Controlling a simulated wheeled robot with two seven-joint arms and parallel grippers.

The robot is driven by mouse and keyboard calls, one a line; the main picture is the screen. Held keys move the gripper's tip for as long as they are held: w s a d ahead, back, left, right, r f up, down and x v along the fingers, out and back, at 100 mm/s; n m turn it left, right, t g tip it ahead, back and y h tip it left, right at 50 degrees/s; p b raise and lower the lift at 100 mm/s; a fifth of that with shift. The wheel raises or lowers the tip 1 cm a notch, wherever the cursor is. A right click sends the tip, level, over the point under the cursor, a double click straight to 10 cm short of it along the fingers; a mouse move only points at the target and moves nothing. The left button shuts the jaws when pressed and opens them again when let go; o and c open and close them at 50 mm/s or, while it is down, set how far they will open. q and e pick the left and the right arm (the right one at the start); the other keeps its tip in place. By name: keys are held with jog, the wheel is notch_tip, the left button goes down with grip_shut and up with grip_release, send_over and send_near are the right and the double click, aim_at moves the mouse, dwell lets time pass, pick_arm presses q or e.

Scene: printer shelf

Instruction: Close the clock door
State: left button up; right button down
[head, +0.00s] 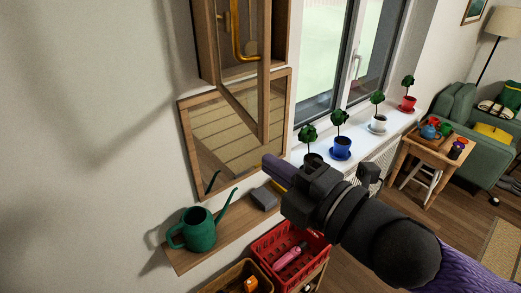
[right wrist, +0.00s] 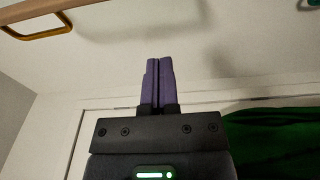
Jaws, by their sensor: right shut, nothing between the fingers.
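The wooden clock case (head: 281,28) hangs on the wall at the top of the head view, cut off by the picture edge. Its glazed wooden door (head: 264,90) stands open, swung out from the case, with gold parts visible through it. My right gripper (head: 272,166) is shut and empty, below and slightly right of the door's lower corner, with no contact visible. In the right wrist view its purple fingers (right wrist: 158,82) are together. A wooden edge with a gold fitting (right wrist: 45,24) shows at upper left there. My left gripper is not in view.
A wood-framed mirror (head: 187,125) hangs below the clock. A shelf (head: 182,261) under it holds a green watering can (head: 199,231) and a grey box (head: 264,198). A red crate (head: 262,246) stands below. Potted plants line the windowsill (head: 362,141) at right.

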aim_at(259, 138)
jog(key=b+x, duration=0.1)
jog(key=x, duration=0.7)
jog(key=d, duration=0.1)
jog(key=w+d+p, duration=0.1)
jog(key=d, duration=0.1)
jog(key=shift+d, duration=0.2)
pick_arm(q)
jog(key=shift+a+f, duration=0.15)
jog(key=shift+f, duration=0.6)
pick_arm(e)
jog(key=shift+w, duration=0.15)
jog(key=shift+a, duration=0.1)
